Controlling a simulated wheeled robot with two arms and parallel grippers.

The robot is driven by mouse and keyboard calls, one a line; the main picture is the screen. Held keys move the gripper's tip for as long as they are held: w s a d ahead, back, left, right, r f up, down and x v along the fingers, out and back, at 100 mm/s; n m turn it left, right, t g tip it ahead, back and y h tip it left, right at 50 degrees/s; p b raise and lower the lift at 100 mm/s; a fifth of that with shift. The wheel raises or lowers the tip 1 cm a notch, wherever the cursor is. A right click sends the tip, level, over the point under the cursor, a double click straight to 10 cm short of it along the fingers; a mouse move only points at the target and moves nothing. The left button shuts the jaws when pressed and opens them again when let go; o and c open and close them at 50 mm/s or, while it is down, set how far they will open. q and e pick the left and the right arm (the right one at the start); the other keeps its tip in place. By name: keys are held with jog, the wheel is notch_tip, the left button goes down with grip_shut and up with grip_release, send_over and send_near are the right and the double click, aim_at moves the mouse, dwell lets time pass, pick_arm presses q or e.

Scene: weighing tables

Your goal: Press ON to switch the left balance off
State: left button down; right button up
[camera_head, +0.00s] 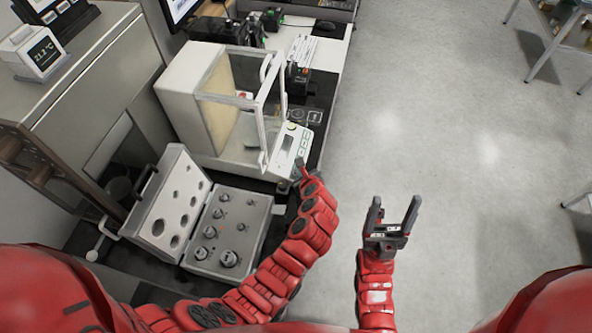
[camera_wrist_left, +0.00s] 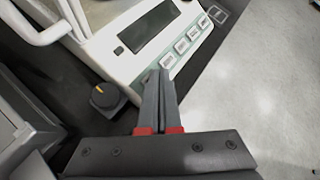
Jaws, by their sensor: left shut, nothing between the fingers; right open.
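The balance (camera_head: 190,110) is a cream-white box with a glass-walled chamber. Its front panel (camera_head: 288,146) faces right and carries a display and a row of buttons. In the left wrist view the display (camera_wrist_left: 148,28) looks dark, with no digits that I can make out. The pale buttons (camera_wrist_left: 181,46) run along the panel edge; their labels are too small to read. My left gripper (camera_head: 300,168) is shut and empty, its tips (camera_wrist_left: 159,76) at the near end of the button row, by the nearest button (camera_wrist_left: 169,62). I cannot tell whether they touch. My right gripper (camera_head: 393,212) is open and empty above the floor.
An open grey weight case (camera_head: 228,232) with several metal weights lies close beside my left arm. A dark knob (camera_wrist_left: 103,96) stands beside the panel. Black devices (camera_head: 297,78) sit beyond the balance.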

pick_arm(q)
jog(key=shift+d+r+p, duration=0.2)
jog(key=shift+r+p, duration=0.15)
jog(key=shift+r, duration=0.15)
jog(key=r+p, duration=0.1)
jog(key=d+r+p, duration=0.1)
jog(key=r+p, duration=0.2)
jog(key=shift+s+d+r, duration=0.2)
jog(key=shift+d+r, duration=0.15)
dwell(0.8)
